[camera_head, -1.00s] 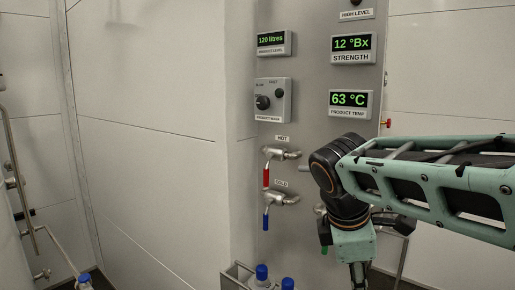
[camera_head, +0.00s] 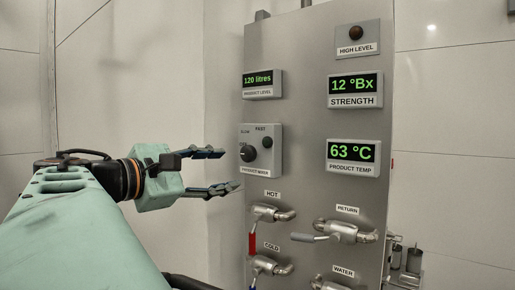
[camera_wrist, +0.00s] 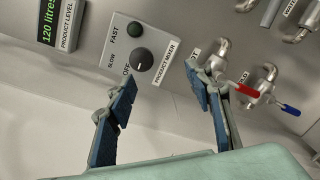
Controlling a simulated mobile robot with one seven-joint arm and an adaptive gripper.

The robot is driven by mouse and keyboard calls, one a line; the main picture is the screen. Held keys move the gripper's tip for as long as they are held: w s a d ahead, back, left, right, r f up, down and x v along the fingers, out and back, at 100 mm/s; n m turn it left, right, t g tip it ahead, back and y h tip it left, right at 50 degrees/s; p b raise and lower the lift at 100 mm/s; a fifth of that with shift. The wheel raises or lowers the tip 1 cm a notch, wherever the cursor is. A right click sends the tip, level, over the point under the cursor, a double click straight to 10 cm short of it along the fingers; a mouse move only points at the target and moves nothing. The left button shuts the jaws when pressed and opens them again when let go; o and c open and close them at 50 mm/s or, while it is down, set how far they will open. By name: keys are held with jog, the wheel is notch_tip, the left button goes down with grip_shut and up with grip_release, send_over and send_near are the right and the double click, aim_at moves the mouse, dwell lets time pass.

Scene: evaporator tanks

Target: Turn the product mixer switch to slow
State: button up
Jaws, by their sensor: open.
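The product mixer box (camera_head: 274,165) is a grey box on the steel panel, labelled SLOW and FAST. Its round black knob (camera_head: 248,153) is at the lower left of the box. In the wrist view the knob (camera_wrist: 138,62) sits beside the OFF and SLOW labels; I cannot tell surely which mark it points at. My gripper (camera_head: 230,170) is open and empty just left of the box, fingers pointing right towards it. In the wrist view its two blue-padded fingers (camera_wrist: 160,78) are spread below the knob, apart from it.
A dark round lamp or button (camera_head: 267,142) is on the box by FAST. The product level display (camera_head: 262,79) is above. Hot valve (camera_head: 272,213) and cold valve (camera_head: 268,265) project below, the hot one with a red handle. A white wall (camera_head: 120,60) is at left.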

aim_at(245, 154)
jog(key=shift+m+t, duration=0.3)
jog(key=shift+t, duration=0.1)
jog(key=w+d, duration=0.1)
jog(key=w, duration=0.1)
jog(key=w+d+r+p, duration=0.1)
jog(key=w+d, duration=0.1)
jog(key=w, duration=0.1)
jog(key=w+d+r+p, duration=0.1)
jog(key=w, duration=0.1)
jog(key=shift+w+d, duration=0.2)
jog(key=shift+w, duration=0.2)
jog(key=shift+c, duration=0.3)
jog(key=c, duration=1.1)
